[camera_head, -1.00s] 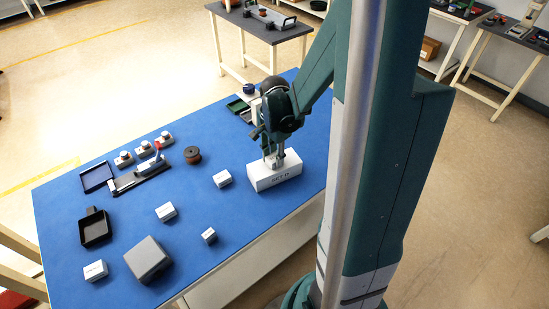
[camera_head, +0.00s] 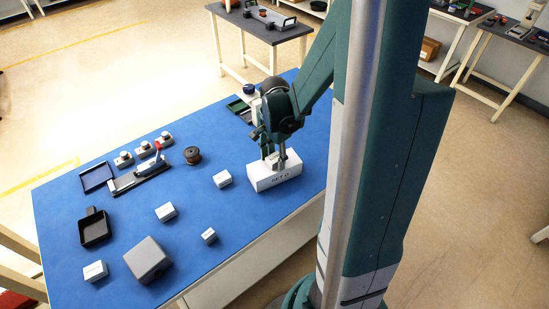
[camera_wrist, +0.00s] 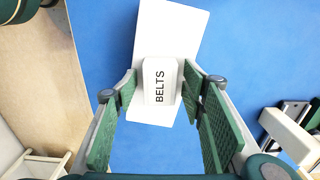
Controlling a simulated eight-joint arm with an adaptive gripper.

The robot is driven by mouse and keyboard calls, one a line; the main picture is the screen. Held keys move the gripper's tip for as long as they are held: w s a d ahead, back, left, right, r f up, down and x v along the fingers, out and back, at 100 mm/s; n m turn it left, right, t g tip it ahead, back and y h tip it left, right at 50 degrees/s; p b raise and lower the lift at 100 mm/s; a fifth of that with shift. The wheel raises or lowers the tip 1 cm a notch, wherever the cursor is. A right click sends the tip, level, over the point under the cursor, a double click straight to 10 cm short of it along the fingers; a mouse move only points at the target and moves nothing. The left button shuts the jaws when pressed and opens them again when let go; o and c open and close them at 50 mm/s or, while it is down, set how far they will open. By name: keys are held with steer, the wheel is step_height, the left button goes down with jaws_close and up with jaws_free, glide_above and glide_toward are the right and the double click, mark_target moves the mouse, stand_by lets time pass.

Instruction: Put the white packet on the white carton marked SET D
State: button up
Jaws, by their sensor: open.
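The white carton (camera_head: 277,180) with SET D on its front stands on the blue table, below my gripper (camera_head: 276,161). In the wrist view the white packet, marked BELTS (camera_wrist: 160,82), lies on top of the white carton (camera_wrist: 172,30). My gripper (camera_wrist: 161,90) is open, with its green-padded fingers on either side of the packet. A gap shows on the left; on the right the finger is very close, and I cannot tell whether it touches. In the head view the fingers partly hide the packet.
Small white boxes (camera_head: 222,178) stand to the left on the blue table (camera_head: 120,215).

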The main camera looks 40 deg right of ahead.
mark_target(274, 158)
steer(key=shift+r, duration=0.15)
step_height(274, 158, up, 12)
steer(key=p, duration=0.2)
stand_by(0.5)
stand_by(0.6)
steer(key=s+a+r+n+t, duration=0.3)
steer(key=a+r+n, duration=0.3)
steer(key=a+n, duration=0.3)
steer(key=s+a+r+n+t, duration=0.4)
steer(key=a+r+n, duration=0.3)
steer(key=a, duration=0.6)
steer(key=shift+s+r+n, duration=0.15)
steer(key=shift+s+n, duration=0.7)
steer(key=shift+n, duration=0.15)
